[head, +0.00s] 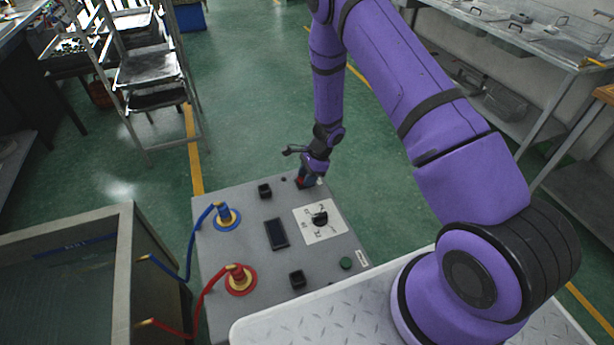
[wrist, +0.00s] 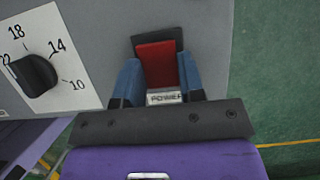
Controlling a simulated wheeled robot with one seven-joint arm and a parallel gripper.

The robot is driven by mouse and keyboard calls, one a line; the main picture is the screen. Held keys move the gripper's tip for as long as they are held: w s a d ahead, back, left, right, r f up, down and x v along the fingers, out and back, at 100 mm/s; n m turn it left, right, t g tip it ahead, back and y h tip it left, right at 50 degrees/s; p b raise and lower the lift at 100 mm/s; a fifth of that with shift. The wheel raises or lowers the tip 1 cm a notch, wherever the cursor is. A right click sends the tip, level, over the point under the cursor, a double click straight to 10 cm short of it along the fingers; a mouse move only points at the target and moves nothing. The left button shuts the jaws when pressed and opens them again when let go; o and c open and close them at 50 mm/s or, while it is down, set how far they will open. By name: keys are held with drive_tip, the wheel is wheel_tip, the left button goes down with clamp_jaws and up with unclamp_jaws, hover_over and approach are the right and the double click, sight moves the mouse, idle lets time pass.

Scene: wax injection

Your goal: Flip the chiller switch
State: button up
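The chiller (head: 255,207) is a grey box with a sloping top panel in front of me. Its red rocker switch (wrist: 157,64) sits in a black frame near the panel's far right corner, above a label reading POWER (wrist: 165,97). In the head view only a little of the red switch (head: 299,182) shows beside my gripper (head: 307,177). In the wrist view my gripper (wrist: 160,62) has its two blue fingers apart, one on each side of the switch. Whether they touch the switch or panel I cannot tell.
A black dial (head: 320,218) on a white scale is close to the switch. Blue (head: 227,217) and red (head: 240,279) hose fittings stand up on the panel's left. A green button (head: 346,263) is at the near right. A metal rack (head: 150,75) stands far left.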

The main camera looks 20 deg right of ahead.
drive_tip(key=shift+a+h, duration=0.3)
drive_tip(key=shift+h, duration=0.7)
drive_tip(key=shift+a+h, duration=0.1)
drive_tip(key=shift+h, duration=1)
drive_tip(key=o, duration=0.9)
drive_tip(key=shift+o, duration=0.2)
drive_tip(key=shift+r, duration=0.15)
wheel_tip(320, 180, up, 11)
